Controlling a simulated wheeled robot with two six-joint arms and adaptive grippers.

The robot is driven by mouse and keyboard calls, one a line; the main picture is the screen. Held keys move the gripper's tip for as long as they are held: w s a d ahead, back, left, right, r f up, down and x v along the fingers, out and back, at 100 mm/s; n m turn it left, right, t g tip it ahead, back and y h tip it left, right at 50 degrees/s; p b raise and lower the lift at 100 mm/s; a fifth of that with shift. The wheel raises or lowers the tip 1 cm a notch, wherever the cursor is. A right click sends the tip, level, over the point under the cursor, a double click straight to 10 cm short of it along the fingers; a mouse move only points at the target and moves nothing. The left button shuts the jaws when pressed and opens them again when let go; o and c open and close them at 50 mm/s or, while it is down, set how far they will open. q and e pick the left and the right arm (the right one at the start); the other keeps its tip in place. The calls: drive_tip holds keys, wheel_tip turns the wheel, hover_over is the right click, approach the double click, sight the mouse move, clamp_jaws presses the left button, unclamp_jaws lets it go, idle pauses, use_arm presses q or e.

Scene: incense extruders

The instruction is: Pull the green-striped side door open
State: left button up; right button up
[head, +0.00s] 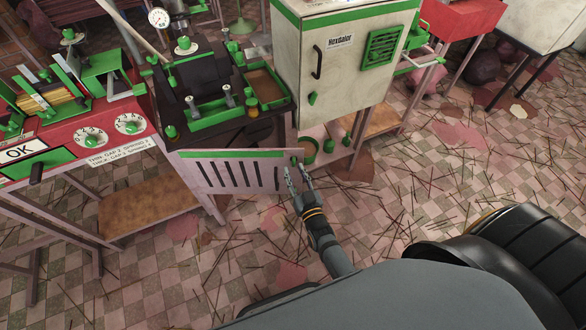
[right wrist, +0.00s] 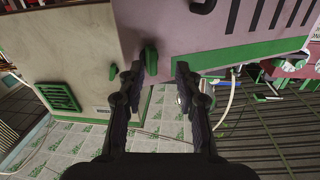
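The green-striped side door (head: 235,174) is a pale panel with dark slots and a green stripe along its top, below the extruder bench. In the right wrist view the door (right wrist: 225,32) shows pinkish, with the stripe along its lower edge. A small green handle (right wrist: 151,58) sits near the door's edge beside the cabinet. My right gripper (head: 297,178) is at the door's right end. In the right wrist view its fingers (right wrist: 158,75) are apart, with the handle near their tips, towards the left finger. I cannot tell whether they touch it. My left gripper is not in view.
A white cabinet (head: 342,70) with a green vent stands right of the bench. A red control panel (head: 95,140) with dials is at the left. A brown shelf (head: 150,204) lies low at the left. Thin sticks litter the tiled floor (head: 440,200), which is otherwise open in front.

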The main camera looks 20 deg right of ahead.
drive_tip(key=s, duration=1)
drive_tip(key=shift+a, duration=0.2)
